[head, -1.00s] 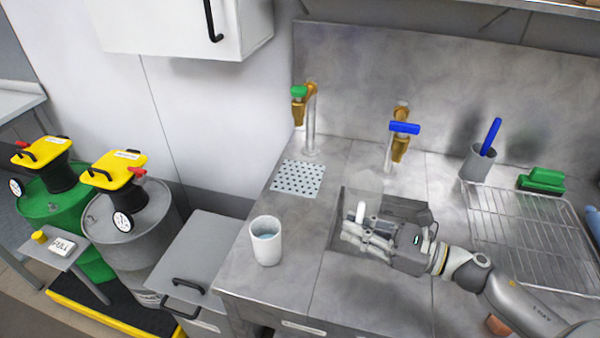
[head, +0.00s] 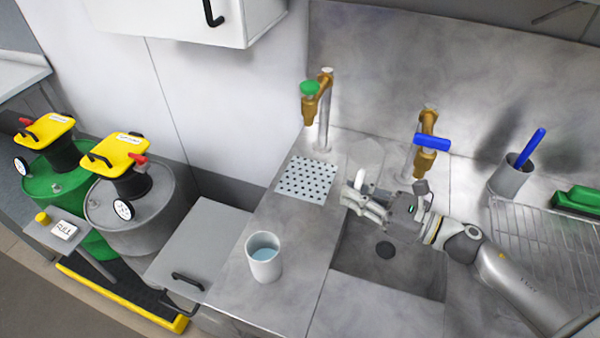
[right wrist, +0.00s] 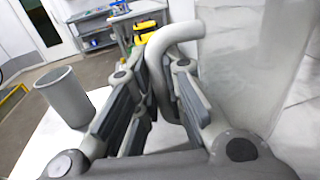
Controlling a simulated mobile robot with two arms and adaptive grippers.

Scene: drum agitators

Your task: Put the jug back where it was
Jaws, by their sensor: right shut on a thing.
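The jug is clear and faint in the head view (head: 366,156), behind my right gripper. In the right wrist view the jug (right wrist: 248,60) fills the upper right, with its pale curved handle (right wrist: 176,38) between the fingers. My right gripper (head: 364,198) is shut on that handle, over the back left of the sink, right of the perforated plate (head: 307,178). The jug looks upright; its base is hidden, so I cannot tell whether it touches anything. My left gripper is not in view.
A white cup (head: 264,264) with water stands on the counter's front left and also shows in the right wrist view (right wrist: 66,97). A green-handled tap (head: 322,105) and a blue-handled tap (head: 426,150) rise behind. The perforated plate is bare.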

